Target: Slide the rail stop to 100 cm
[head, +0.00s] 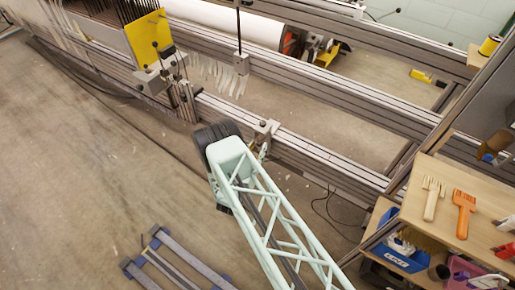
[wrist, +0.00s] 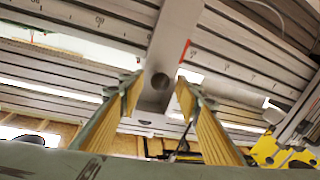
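The rail stop (head: 266,130) is a grey block on the upper face of the front aluminium rail in the head view. In the wrist view the stop (wrist: 176,35) is a pale grey bar crossing the rail, with a dark round spot near its lower end. My gripper (wrist: 159,79) is open, its two yellow-padded fingers on either side of the stop's lower end. A narrow gap seems to show beside each fingertip; I cannot tell whether either touches. In the head view my wrist hides most of the gripper just in front of the stop.
The rail (head: 310,151) carries a printed scale, too small to read surely; a red mark (wrist: 186,50) shows beside the stop. A grey bracket with a yellow plate (head: 147,40) stands farther left. A wooden shelf (head: 410,209) with brushes is at right. A dark frame (head: 178,262) lies on the floor.

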